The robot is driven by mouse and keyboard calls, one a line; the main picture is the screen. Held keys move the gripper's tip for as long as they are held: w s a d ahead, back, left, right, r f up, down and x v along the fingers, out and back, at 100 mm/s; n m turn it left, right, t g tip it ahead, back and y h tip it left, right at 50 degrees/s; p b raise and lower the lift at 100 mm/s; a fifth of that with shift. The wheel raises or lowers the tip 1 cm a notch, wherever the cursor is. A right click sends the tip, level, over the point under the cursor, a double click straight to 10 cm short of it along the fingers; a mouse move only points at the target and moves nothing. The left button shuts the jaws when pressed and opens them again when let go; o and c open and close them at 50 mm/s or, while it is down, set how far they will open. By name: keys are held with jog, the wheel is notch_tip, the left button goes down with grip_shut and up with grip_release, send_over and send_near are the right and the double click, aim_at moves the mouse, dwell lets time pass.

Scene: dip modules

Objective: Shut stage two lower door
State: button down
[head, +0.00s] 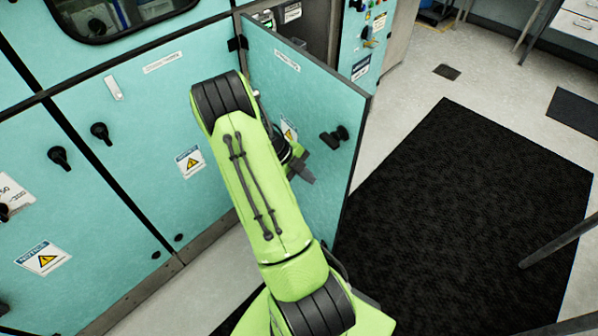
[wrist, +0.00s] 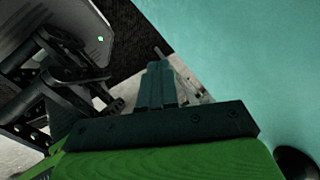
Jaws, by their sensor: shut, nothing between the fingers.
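The teal lower door (head: 325,95) stands swung open from the cabinet front, hinged at its left side. It has a small label near its top, too small to read, a warning sticker and a black handle (head: 334,137). My gripper (head: 306,174) is in front of this door's face, left of and below the handle, partly hidden behind my green arm. In the wrist view the fingers (wrist: 159,85) are together and empty, and a teal surface (wrist: 245,60) fills the right side close by. Whether the gripper touches the door I cannot tell.
Closed teal panels (head: 120,120) with black knobs stand to the left. The open compartment (head: 308,25) shows behind the door's top. A black floor mat (head: 470,210) lies right of the door on pale floor, with a dark bar (head: 565,240) at the right edge.

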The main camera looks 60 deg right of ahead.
aim_at(336, 185)
jog(key=shift+s+d+f+b, duration=0.15)
jog(key=shift+s+d+f, duration=0.45)
jog(key=shift+d, duration=0.25)
jog(key=shift+s+d+f+b, duration=0.1)
jog(key=shift+s+d+f, duration=0.45)
jog(key=shift+d, duration=0.3)
jog(key=shift+s+d+f+b, duration=0.15)
jog(key=shift+s+d+f, duration=0.45)
jog(key=shift+d, duration=0.25)
jog(key=shift+d, duration=0.1)
